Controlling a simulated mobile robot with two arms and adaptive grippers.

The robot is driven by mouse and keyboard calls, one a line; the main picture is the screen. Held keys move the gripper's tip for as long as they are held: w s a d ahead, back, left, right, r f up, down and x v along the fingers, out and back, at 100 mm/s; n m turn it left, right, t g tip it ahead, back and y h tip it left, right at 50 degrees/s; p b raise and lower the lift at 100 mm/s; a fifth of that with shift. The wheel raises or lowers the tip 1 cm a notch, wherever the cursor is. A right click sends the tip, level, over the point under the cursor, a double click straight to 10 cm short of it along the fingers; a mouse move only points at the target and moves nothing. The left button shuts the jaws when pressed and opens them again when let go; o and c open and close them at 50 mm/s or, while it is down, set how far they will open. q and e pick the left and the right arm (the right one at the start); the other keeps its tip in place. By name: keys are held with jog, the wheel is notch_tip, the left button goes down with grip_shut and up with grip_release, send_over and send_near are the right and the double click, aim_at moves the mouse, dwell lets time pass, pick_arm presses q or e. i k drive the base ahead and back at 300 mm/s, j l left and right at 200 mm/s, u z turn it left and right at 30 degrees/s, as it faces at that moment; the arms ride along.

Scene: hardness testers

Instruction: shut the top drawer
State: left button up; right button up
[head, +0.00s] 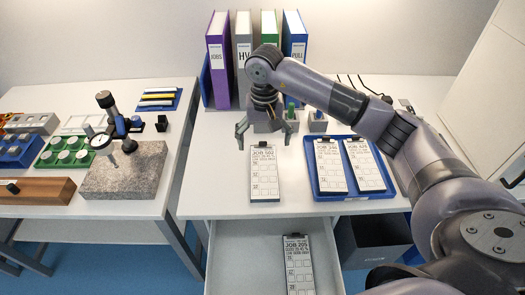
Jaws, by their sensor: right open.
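The top drawer (249,255) is pulled out below the right-hand table, and its inside shows. A clipboard marked JOB 205 (298,262) lies in it, toward its right side. My right gripper (264,140) is open above the table, just behind the top of a clipboard marked JOB 502 (265,176), with nothing seen between its fingers. It is well behind and above the drawer. I cannot tell whether it touches the clipboard. The drawer's front panel is out of the picture. My left gripper is not in view.
A blue tray (313,190) holding two clipboards lies right of the gripper. Binders (219,60) stand at the back. A granite block (125,172) with a gauge stand is on the left table. A dark bin (366,244) stands right of the drawer.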

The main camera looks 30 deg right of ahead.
aim_at(245, 257)
jog(key=k+j, duration=0.1)
jog(key=j, duration=0.35)
jog(key=k+j, duration=0.1)
jog(key=j, duration=0.3)
jog(key=k+j, duration=0.1)
jog(key=j, duration=0.35)
jog(key=k+j, duration=0.1)
jog(key=j, duration=0.75)
jog(key=k, duration=0.05)
